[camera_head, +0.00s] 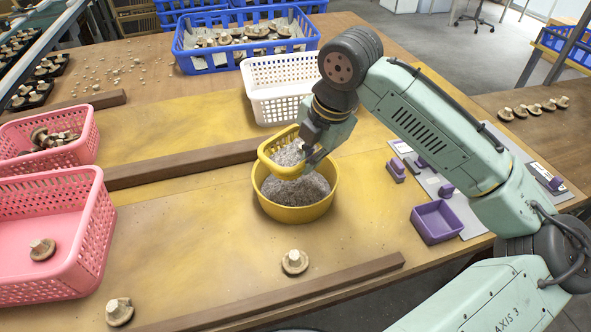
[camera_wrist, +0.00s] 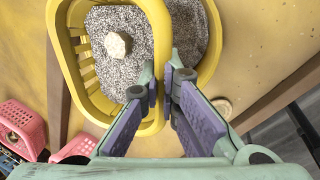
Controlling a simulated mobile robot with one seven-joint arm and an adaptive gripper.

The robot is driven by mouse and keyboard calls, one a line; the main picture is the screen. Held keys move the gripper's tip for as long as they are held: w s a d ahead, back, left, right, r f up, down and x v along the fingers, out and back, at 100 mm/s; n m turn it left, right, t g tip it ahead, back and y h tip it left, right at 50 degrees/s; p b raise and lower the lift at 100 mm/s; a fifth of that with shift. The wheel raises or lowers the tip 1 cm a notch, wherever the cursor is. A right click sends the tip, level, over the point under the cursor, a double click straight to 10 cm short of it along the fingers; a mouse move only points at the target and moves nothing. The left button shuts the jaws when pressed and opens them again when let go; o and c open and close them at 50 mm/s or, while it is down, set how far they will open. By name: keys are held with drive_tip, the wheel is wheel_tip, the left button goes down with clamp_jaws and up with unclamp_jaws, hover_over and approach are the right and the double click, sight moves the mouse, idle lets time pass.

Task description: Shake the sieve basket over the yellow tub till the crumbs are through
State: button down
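The yellow sieve basket (camera_head: 268,165) is held tilted above the yellow tub (camera_head: 300,214) in the head view. My gripper (camera_head: 312,160) is shut on the basket's right rim. In the wrist view my fingers (camera_wrist: 167,82) pinch the basket's rim (camera_wrist: 162,35). Grey crumbs (camera_wrist: 100,75) cover much of the basket's floor, with one pale mushroom-like lump (camera_wrist: 118,45) on them. The tub (camera_wrist: 213,50) shows behind the basket and also holds a heap of grey crumbs (camera_head: 297,190). The basket partly hides the tub's far side.
Pink baskets (camera_head: 100,215) stand at the left, a white basket (camera_head: 285,103) and a blue crate (camera_head: 190,68) behind. A wooden strip (camera_head: 180,163) runs left of the tub, another (camera_head: 330,285) in front. A purple box (camera_head: 436,238) sits right. Loose mushrooms (camera_head: 294,262) lie in front.

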drive_tip(key=shift+a+p, duration=0.4)
drive_tip(key=shift+a, duration=0.5)
drive_tip(key=shift+p, duration=0.4)
drive_tip(key=d, duration=0.4)
drive_tip(key=shift+r, duration=0.1)
wheel_tip(320, 180, up, 5)
drive_tip(key=p, duration=0.3)
drive_tip(key=shift+p, duration=0.3)
